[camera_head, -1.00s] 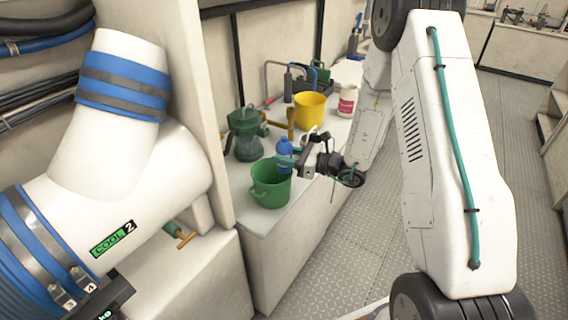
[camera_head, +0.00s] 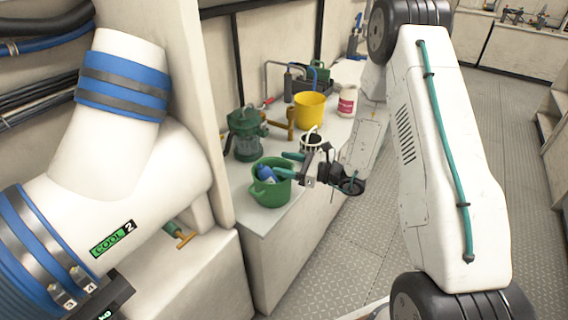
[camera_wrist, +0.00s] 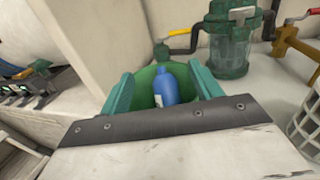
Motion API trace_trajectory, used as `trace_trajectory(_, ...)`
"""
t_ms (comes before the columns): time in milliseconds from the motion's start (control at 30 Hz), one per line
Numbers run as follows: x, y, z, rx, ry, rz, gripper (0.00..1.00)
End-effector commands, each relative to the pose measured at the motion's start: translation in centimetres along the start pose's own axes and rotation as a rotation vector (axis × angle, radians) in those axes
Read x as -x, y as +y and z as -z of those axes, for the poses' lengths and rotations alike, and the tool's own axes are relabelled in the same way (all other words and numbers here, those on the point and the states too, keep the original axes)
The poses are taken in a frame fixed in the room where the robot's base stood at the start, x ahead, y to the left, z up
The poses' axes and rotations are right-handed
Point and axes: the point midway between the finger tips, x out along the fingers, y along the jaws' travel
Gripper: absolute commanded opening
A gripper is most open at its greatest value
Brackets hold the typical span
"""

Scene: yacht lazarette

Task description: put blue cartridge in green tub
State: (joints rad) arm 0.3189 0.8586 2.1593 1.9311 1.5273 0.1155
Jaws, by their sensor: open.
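The green tub (camera_head: 270,192) stands near the front end of the white bench. The blue cartridge (camera_head: 265,172) leans tilted inside it, with its top showing above the rim. In the wrist view the blue cartridge (camera_wrist: 166,88) lies in the green tub (camera_wrist: 146,76), between and beyond my fingers. My gripper (camera_head: 288,164) is open, at the tub's right side with its green fingertips over the rim. It also shows in the wrist view (camera_wrist: 164,92), with the fingers apart and nothing held. The cartridge's lower part is hidden by the tub.
A green strainer (camera_head: 245,134) stands behind the tub. A white basket (camera_head: 312,142), a yellow bucket (camera_head: 309,110) and a white bottle with a red label (camera_head: 347,101) stand farther along the bench. A large white pipe (camera_head: 120,180) fills the left foreground.

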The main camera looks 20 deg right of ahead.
Motion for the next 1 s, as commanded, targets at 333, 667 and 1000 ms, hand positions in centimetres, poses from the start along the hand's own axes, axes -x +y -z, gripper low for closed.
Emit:
trace_trajectory(333, 7.2, -0.1, 0.0, -0.001, -0.001, 0.004, 0.64)
trace_trajectory(667, 10.8, 0.1, -0.4, 0.007, 0.001, -0.009, 0.64)
trace_trajectory(1000, 7.9, 8.6, -10.7, 0.308, 0.086, -0.442, 0.64)
